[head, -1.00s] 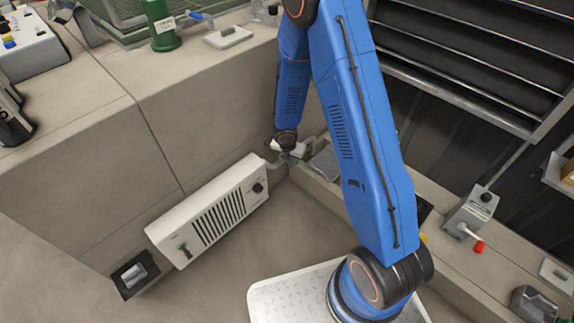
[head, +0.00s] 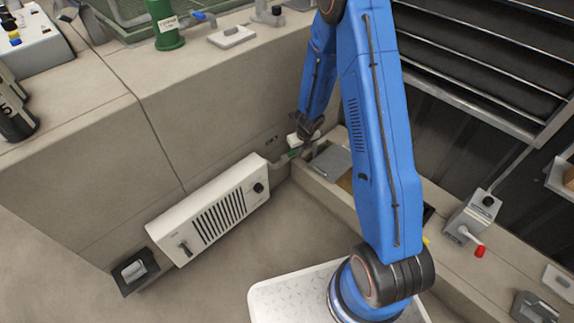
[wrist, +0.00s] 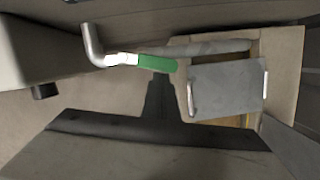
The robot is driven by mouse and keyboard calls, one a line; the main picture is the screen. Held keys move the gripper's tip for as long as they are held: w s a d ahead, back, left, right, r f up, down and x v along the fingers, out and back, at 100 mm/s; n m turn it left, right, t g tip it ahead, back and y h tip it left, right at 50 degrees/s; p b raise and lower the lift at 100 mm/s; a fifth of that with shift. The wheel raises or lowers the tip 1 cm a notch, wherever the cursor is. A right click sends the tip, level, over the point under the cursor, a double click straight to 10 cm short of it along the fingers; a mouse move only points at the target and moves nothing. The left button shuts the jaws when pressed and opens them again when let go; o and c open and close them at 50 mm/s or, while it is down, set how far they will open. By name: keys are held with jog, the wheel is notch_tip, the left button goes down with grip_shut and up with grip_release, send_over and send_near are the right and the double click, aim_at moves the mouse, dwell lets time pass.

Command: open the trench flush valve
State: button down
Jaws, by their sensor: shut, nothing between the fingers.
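The flush valve's green lever (wrist: 157,66) lies lengthwise just right of a bright metal section on a bent grey pipe (wrist: 92,45) in the wrist view. In the head view the green lever (head: 293,154) is a small patch beside the low white panel, partly hidden by my gripper. My gripper (wrist: 161,78) is shut and empty, its dark fingers pointing at the lever from below in the wrist view. Its tips overlap the lever's lower edge there; I cannot tell whether they touch. In the head view my gripper (head: 297,145) is down in the corner by the wall.
A grey cover plate with two handles (wrist: 228,88) lies over the trench, right of the lever. The white louvred panel (head: 215,212) stands left of the valve. A grey box with a red-tipped lever (head: 470,218) sits on the right ledge. Floor before the panel is clear.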

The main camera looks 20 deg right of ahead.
jog(key=shift+w+d+n+y, duration=0.1)
jog(key=shift+w+n+y, duration=0.1)
jog(key=shift+w+n, duration=0.5)
jog(key=shift+w+n+y, duration=0.2)
jog(key=shift+w+n, duration=0.15)
jog(key=shift+n, duration=0.65)
